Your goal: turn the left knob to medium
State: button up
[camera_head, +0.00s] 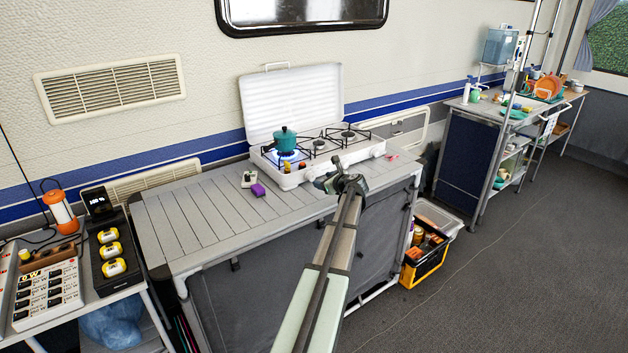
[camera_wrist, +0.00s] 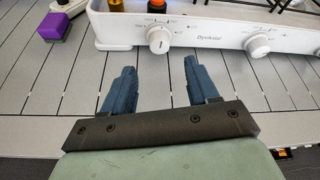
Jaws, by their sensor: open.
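The white camp stove (camera_head: 318,152) stands on the grey slatted table with its lid up. In the wrist view, the left knob (camera_wrist: 158,41) is a white round dial on the stove's front panel, with a dark pointer mark close to upright. The right knob (camera_wrist: 257,45) sits farther along the same panel. My gripper (camera_wrist: 157,68) is open and empty, its two blue fingers in front of and below the left knob, apart from it. In the head view my gripper (camera_head: 341,184) is in front of the stove, and the arm hides part of the table.
A teal pot (camera_head: 284,139) sits on the left burner, with a blue glow beneath it. A purple-topped block (camera_wrist: 56,26) lies left of the stove. Small orange-capped and dark bottles stand behind the left knob. The slatted tabletop (camera_head: 185,215) is clear at left.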

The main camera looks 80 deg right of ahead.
aim_at(313, 178)
jog(key=x, duration=0.8)
jog(key=shift+d, duration=0.1)
jog(key=shift+c, duration=0.3)
jog(key=c, duration=1)
jog(key=shift+w+n+g+h, duration=0.15)
jog(key=shift+n+g+h, duration=0.2)
jog(key=shift+n, duration=0.45)
jog(key=shift+f+n+g+h, duration=0.1)
jog(key=shift+n+g+h, duration=0.15)
jog(key=shift+n+h, duration=0.4)
jog(key=o, duration=1.1)
jog(key=shift+c, duration=0.2)
